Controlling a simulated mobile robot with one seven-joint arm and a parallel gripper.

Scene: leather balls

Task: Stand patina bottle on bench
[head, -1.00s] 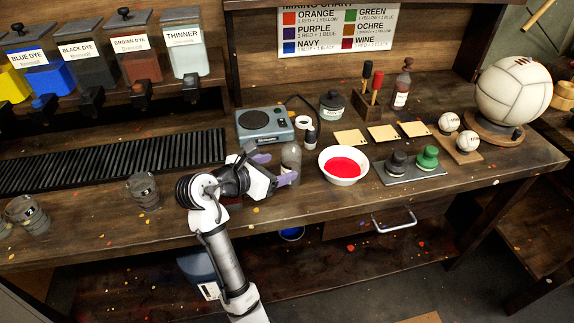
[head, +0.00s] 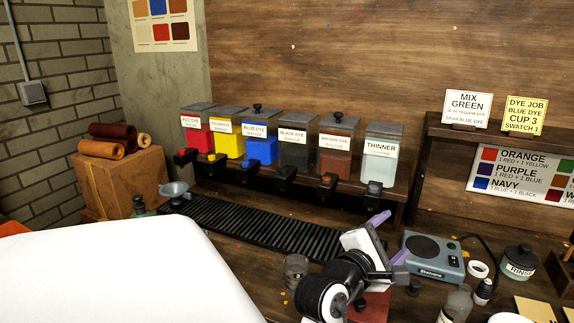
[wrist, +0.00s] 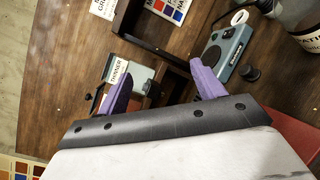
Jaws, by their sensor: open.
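A grey translucent bottle (head: 455,303) stands upright on the bench (head: 340,262) at the lower right of the head view, its base cut off by the frame. A grey container with a partly cut-off label (wrist: 306,38) at the wrist view's top right appears to be this bottle; I cannot read enough to confirm it is the patina bottle. My gripper (head: 390,238) is open, its purple fingers apart, left of the bottle and near the blue-grey hot plate (head: 434,257). In the wrist view nothing is between the fingers (wrist: 160,72).
A small black cap (head: 413,287) lies near the hot plate. A glass jar (head: 296,270) is left of my gripper. Dye dispensers (head: 294,148) line the back above a black rack (head: 250,228).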

